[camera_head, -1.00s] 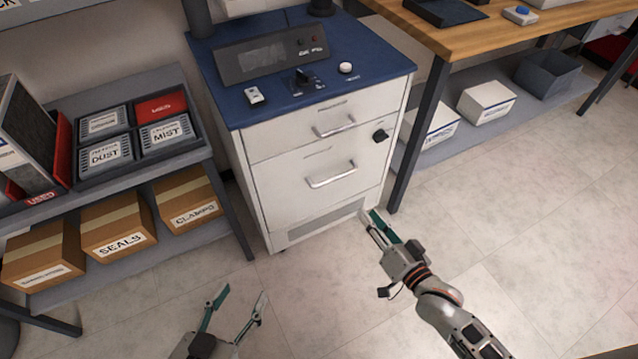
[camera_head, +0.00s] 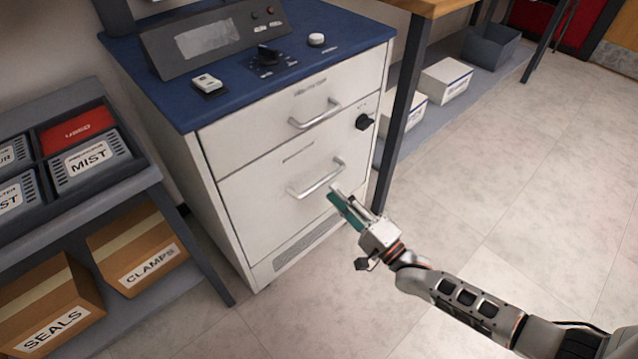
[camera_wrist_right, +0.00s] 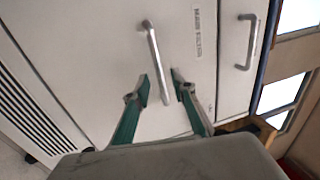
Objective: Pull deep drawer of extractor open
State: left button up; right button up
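The white extractor cabinet (camera_head: 226,150) with a blue top stands in the middle left of the head view. Its deep drawer (camera_head: 262,205) is the lower one and is shut, with a silver bar handle (camera_head: 318,181). My right gripper (camera_head: 343,195) is just below and right of that handle in the head view. In the right wrist view its two green-padded fingers (camera_wrist_right: 160,88) are apart, and the deep drawer's handle (camera_wrist_right: 157,62) runs down between and ahead of them. Nothing shows gripped. My left gripper is outside these views.
A table leg (camera_head: 401,110) stands close on the right. A shelf with boxes (camera_head: 138,252) is on the left. The floor (camera_head: 500,190) at right is clear.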

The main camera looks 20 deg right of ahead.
aim_at(323, 180)
jog(key=shift+b+x, duration=0.5)
jog(key=shift+x, duration=2.3)
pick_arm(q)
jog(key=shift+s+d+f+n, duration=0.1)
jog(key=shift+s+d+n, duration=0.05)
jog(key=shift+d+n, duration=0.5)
pick_arm(e)
grip_shut()
